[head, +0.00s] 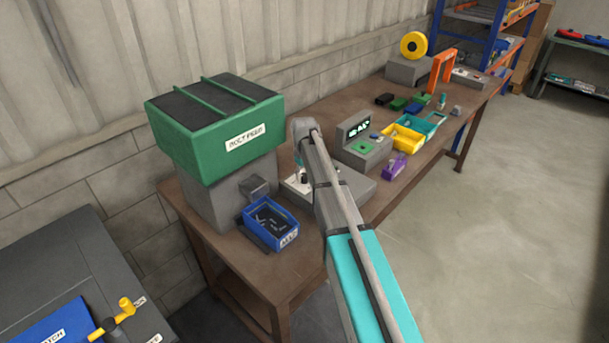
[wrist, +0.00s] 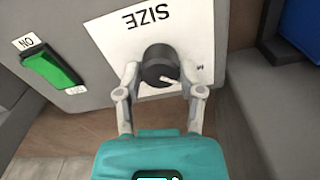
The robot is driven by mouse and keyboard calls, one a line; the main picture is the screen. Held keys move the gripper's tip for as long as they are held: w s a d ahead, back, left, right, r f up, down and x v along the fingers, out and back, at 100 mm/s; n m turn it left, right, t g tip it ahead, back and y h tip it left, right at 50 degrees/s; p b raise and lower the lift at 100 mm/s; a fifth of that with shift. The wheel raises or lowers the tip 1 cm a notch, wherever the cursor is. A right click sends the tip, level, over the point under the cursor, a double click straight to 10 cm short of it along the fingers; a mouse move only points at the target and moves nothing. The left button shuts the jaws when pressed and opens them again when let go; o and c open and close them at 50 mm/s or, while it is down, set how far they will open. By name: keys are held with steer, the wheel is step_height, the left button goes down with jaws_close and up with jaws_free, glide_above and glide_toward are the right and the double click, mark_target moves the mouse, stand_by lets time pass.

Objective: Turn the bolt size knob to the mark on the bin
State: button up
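The bolt size knob (wrist: 158,66) is round and black with a pale pointer. It sits on a white plate (wrist: 112,32) reading SIZE, upside down in the wrist view. The pointer aims to the lower right there, towards a partly visible size mark starting with M (wrist: 200,66). My gripper (wrist: 159,72) has its fingers apart, one on each side of the knob; I cannot tell whether they touch it. In the head view the knob is not clear behind my arm. The blue bin (head: 262,238) holds dark bolts; its label (head: 288,239) is too small to read surely.
A green rocker switch (wrist: 52,68) marked ON is left of the plate. The green-topped bolt feeder (head: 212,130) stands behind the blue bin. A grey unit with a display (head: 358,140), a yellow tray (head: 402,138) and a purple holder (head: 394,167) stand farther along the bench.

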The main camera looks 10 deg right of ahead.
jaws_close()
steer(key=shift+m, duration=0.4)
steer(key=m, duration=0.4)
steer(key=shift+m, duration=2.5)
steer(key=o, duration=0.7)
jaws_free()
steer(key=shift+c, duration=0.2)
